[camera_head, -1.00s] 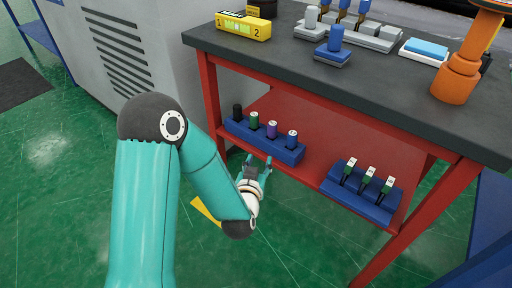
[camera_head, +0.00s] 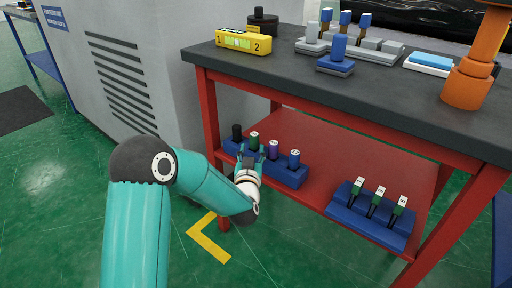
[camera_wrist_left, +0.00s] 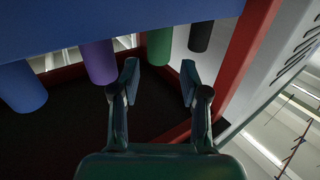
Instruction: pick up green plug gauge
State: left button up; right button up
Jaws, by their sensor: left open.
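The green plug gauge (camera_head: 254,139) stands upright in a blue rack (camera_head: 291,178) on the red lower shelf, between a black gauge (camera_head: 237,132) and a purple gauge (camera_head: 273,149). My left gripper (camera_head: 256,158) is open and empty, just in front of the green gauge. I see no contact. The gauge's lower part is hidden by the rack and fingers in the head view. My right gripper is not in view.
A blue gauge (camera_head: 294,159) ends the row. The dark bench top (camera_head: 380,98) overhangs the shelf. A red leg (camera_head: 208,112) stands left of the rack.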

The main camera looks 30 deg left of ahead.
aim_at(254, 140)
pick_arm(q)
jog(key=shift+b+x, duration=0.85)
jog(key=shift+x, duration=2)
jog(key=shift+d+r, duration=0.1)
jog(key=c, duration=0.8)
jog(key=shift+c, duration=0.2)
jog(key=shift+r, duration=0.15)
